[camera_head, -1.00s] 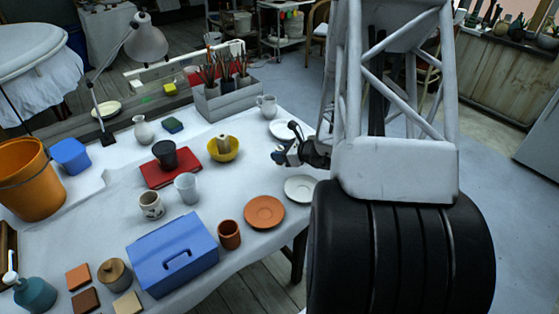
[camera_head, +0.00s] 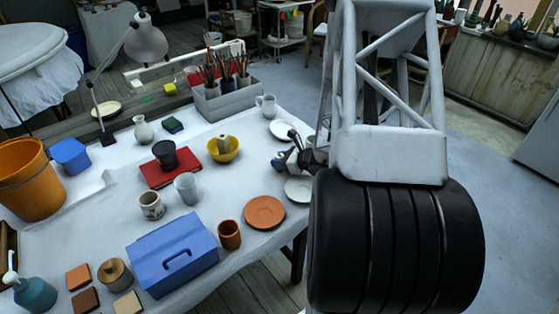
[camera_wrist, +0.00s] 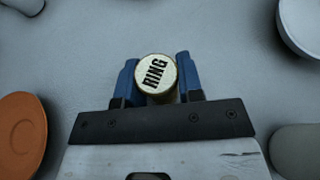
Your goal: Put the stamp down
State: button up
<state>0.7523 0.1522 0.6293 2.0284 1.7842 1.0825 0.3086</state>
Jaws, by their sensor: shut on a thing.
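The stamp (camera_wrist: 156,73) is a short round piece with a pale top that reads "RING". In the wrist view it sits between the two blue fingers of my gripper (camera_wrist: 156,78), which is shut on it. In the head view my gripper (camera_head: 283,162) is at the right side of the white-clothed table (camera_head: 105,215), above the white saucer's far edge. I cannot make out the stamp there, nor whether its underside touches the table.
A white saucer (camera_head: 299,189) is partly behind my arm, and another plate (camera_head: 283,130) lies farther back. An orange plate (camera_head: 264,212) lies nearer the front. A yellow bowl (camera_head: 223,155) holding a beige piece stands to the left. Bare cloth lies between bowl and gripper.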

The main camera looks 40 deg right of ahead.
jog(key=shift+f, duration=0.15)
jog(key=o, duration=0.9)
jog(key=shift+s+d+r, duration=0.3)
jog(key=shift+s+r, duration=0.2)
jog(key=shift+s, duration=0.1)
jog(key=shift+v, duration=5.3)
